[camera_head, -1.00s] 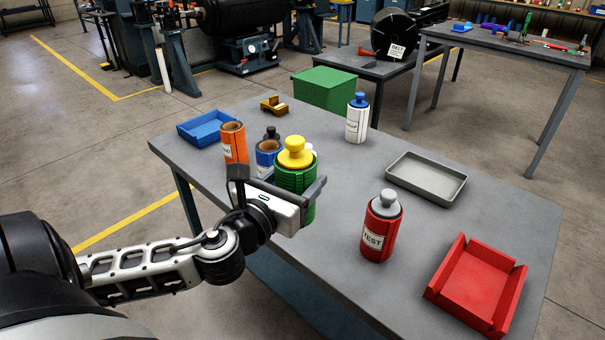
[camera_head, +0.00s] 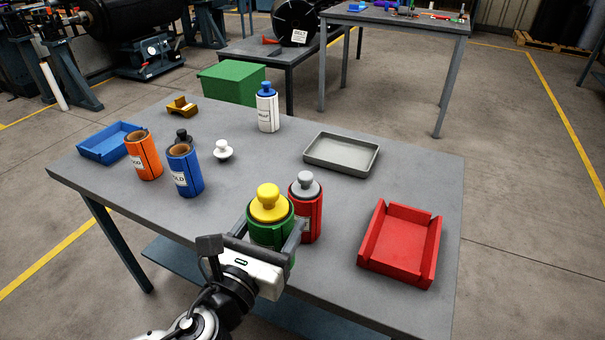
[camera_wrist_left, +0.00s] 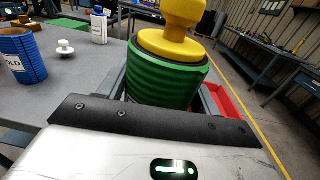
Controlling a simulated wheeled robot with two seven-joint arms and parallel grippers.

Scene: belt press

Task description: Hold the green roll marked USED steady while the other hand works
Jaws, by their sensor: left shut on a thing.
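The green roll (camera_head: 269,233) with a yellow knobbed plug (camera_head: 269,204) in its top is held in my left gripper (camera_head: 271,236). It stands roughly upright near the front of the table; whether its base touches the table is hidden. In the left wrist view the ribbed green roll (camera_wrist_left: 163,83) fills the space between the jaws, with the yellow plug (camera_wrist_left: 172,43) above. No USED mark can be read on the side that shows. The red roll (camera_head: 310,220) with a grey knob is just right of and behind the green roll, partly hidden by it. My right gripper is not in view.
A red tray (camera_head: 421,279) lies to the right, a grey tray (camera_head: 313,166) behind. A blue roll (camera_head: 187,172), an orange roll (camera_head: 145,157), a white knob (camera_head: 223,151) and a blue tray (camera_head: 88,155) are at the left.

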